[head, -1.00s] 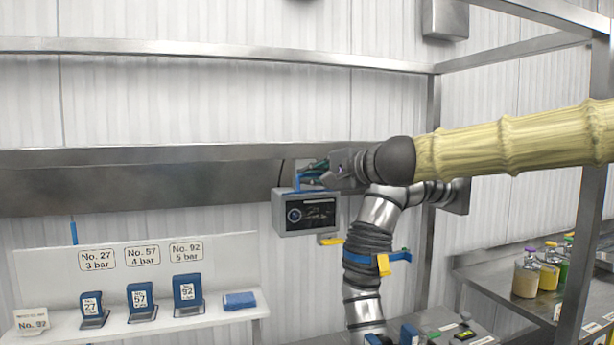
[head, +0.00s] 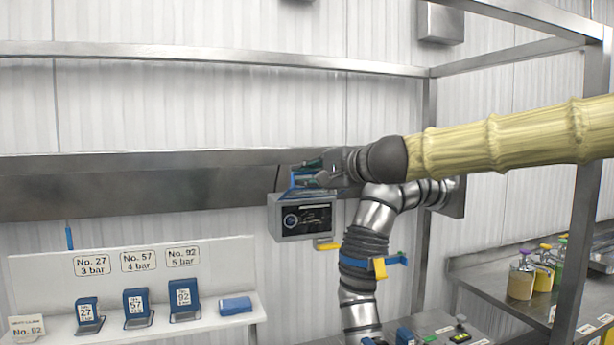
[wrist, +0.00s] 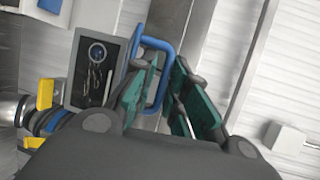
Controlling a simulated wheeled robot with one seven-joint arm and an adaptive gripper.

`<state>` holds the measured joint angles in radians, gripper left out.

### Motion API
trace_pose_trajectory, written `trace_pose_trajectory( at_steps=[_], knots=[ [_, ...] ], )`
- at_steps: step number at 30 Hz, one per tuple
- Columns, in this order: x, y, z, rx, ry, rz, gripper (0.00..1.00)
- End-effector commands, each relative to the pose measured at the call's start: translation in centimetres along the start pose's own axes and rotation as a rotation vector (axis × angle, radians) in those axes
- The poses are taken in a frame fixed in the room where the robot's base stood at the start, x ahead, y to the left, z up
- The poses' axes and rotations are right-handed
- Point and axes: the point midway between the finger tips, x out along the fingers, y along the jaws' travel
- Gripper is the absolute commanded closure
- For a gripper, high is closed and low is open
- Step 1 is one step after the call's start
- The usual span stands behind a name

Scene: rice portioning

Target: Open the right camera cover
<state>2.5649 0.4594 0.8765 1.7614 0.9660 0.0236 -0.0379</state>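A grey camera box (head: 290,230) with a dark front and a round dial-like mark hangs by the steel rail. It also shows in the wrist view (wrist: 92,72). A blue loop handle (wrist: 160,42) stands out beside the box's front; its upper part shows in the head view too. My gripper (wrist: 166,68) has green-padded fingers, one on each side of the handle's bar. The fingers look apart, with a gap beside the bar, so I see no firm grip. In the head view my gripper (head: 312,176) is just above the box, and its fingertips are partly hidden.
A jointed grey pipe (head: 368,245) with a yellow tab rises right of the box. Bottles (head: 521,284) stand on the right counter. A steel post (head: 421,240) stands behind my arm.

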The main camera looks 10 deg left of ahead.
Motion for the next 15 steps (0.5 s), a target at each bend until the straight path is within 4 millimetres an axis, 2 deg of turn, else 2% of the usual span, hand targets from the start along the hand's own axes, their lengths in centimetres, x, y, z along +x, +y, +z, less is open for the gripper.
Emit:
trace_pose_trajectory(
  at_steps=[8,15],
  knots=[
    [-0.1,0.1,0.0,0.000,0.000,0.001,0.83],
    [-2.4,0.0,-0.1,0.000,0.002,0.000,0.83]
  ],
)
